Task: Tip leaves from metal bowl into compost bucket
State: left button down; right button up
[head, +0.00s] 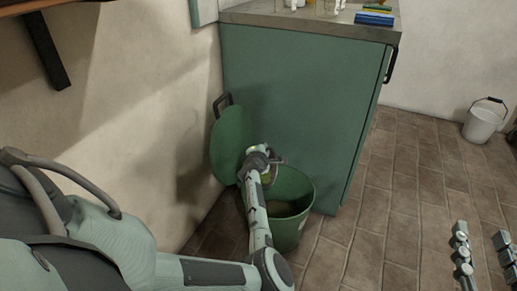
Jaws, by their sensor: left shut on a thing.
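The green compost bucket (290,236) stands on the floor against the teal cabinet, its mouth open and something dark brown inside. Its round green lid (229,143) is upright behind its left side, near the wall. I cannot make out leaves or how far the bowl is tilted.
The teal cabinet (295,105) closes off the space behind the bucket, with small items on its worktop. A white pail (482,124) stands at the far right. Jointed grey pieces (462,255) show at lower right. The tiled floor (390,215) between is clear.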

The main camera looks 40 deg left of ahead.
pick_arm(q)
jog(key=d, duration=0.1)
jog(key=d+m+y, duration=0.1)
jog(key=shift+w+d+r, duration=0.1)
jog(key=shift+w+d, duration=0.25)
jog(key=w+d+m+y+b, duration=0.1)
jog(key=d+m+y, duration=0.2)
jog(key=d, duration=0.4)
jog(key=shift+w+m+t, duration=0.3)
jog(key=shift+w+m, duration=0.05)
jog(key=shift+m, duration=0.25)
pick_arm(e)
jog(key=shift+s+a+r+t+y, duration=0.25)
jog(key=shift+r+t, duration=0.2)
jog(key=shift+r, duration=0.45)
jog(key=shift+s+a+r+t+y, duration=0.3)
jog(key=shift+r+t, duration=0.1)
jog(key=shift+r, duration=0.55)
jog(key=shift+s+a+r+t+y, duration=0.25)
jog(key=shift+r+t, duration=0.2)
jog(key=shift+r, duration=0.45)
pick_arm(q)
jog(key=shift+d, duration=0.1)
